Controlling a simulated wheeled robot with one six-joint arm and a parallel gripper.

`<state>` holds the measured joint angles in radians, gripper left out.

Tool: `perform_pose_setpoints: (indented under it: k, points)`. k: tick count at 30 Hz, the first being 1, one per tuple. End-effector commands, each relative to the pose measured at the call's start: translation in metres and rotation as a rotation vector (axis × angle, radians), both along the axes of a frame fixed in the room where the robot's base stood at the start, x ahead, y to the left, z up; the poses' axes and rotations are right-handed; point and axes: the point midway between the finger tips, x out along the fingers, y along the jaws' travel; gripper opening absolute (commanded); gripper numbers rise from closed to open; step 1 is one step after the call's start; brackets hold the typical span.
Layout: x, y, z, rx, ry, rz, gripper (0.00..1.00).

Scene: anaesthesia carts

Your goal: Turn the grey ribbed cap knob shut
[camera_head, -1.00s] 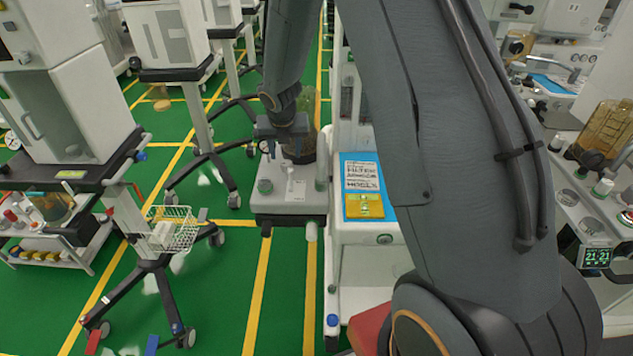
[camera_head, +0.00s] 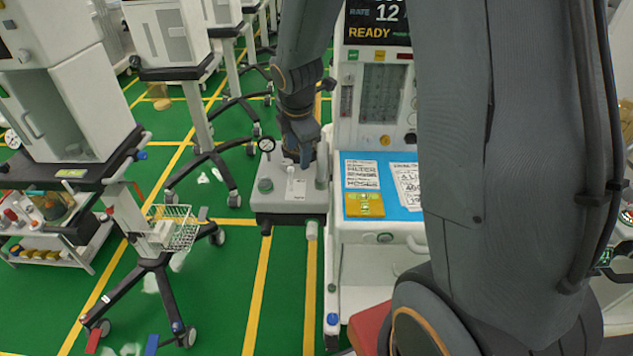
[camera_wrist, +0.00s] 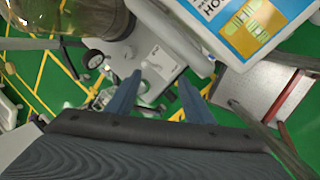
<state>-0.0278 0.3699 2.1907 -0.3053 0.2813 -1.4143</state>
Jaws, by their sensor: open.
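A grey-green round cap knob (camera_head: 265,185) stands on the left front of a light grey block (camera_head: 290,207) fixed to the side of the white machine; its ribs are too small to make out. My gripper (camera_head: 305,165) points down over the right rear part of this block, to the right of and behind that knob. In the wrist view my two blue fingers (camera_wrist: 160,80) are apart with nothing held between them. The block's pale top (camera_wrist: 172,68) with a white label shows beyond the fingertips. The fingers hide part of the block.
A round gauge (camera_head: 266,144) stands at the block's rear left. A glass canister (camera_wrist: 85,15) is close by in the wrist view. The white machine with a blue tray mat (camera_head: 352,160) is to the right. A cart with a wire basket (camera_head: 180,228) stands left, with green floor between.

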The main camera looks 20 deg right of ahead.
Motion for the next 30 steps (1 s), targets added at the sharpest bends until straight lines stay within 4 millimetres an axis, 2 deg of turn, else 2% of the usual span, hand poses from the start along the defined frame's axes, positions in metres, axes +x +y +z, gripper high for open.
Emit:
perform_pose_setpoints:
  k: [18,23,30]
  points:
    - [-0.08,0.0,0.024,0.264,-0.008,-0.781,0.47]
    - [-0.101,0.001,0.022,0.32,0.0,-0.982,0.47]
    - [-0.125,0.002,0.006,0.36,0.027,-1.193,0.47]
